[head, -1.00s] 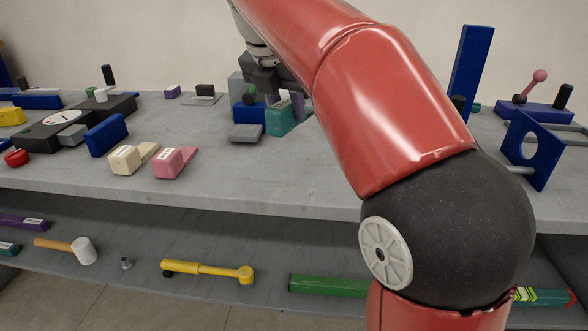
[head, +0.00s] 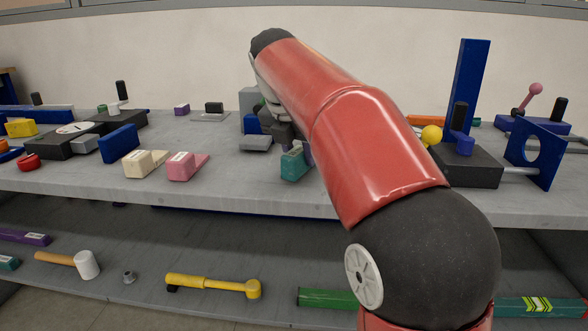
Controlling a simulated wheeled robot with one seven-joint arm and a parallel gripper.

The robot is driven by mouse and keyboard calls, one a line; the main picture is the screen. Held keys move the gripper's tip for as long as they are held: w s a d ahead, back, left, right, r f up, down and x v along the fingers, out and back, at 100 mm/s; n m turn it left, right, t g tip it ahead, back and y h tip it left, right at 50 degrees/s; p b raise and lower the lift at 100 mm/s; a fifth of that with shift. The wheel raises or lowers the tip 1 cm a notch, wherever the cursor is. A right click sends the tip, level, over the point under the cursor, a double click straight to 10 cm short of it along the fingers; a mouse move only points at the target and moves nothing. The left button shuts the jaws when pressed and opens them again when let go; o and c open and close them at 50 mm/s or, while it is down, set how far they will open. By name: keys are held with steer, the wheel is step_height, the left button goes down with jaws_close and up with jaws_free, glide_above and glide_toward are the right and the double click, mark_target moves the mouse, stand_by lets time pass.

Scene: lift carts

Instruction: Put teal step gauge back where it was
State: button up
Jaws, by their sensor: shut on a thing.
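The teal step gauge (head: 294,165) is near the front edge of the upper grey shelf, right of the pink wedge, and has a pale label. My gripper (head: 296,147) is shut on it, with my red arm reaching in from the right. The fingertips are largely hidden behind the gauge and the arm. I cannot tell whether the gauge touches the shelf or hangs just above it.
A grey block (head: 256,143) and a blue block (head: 251,124) stand just behind and left. The pink wedge (head: 182,167) and cream wedge (head: 141,164) lie left, with bare shelf between pink wedge and gauge. A black-based fixture (head: 465,168) stands right.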

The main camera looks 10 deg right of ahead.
steer(key=shift+f, duration=0.5)
steer(key=shift+r, duration=0.15)
steer(key=o, duration=1.1)
steer(key=shift+c, duration=0.2)
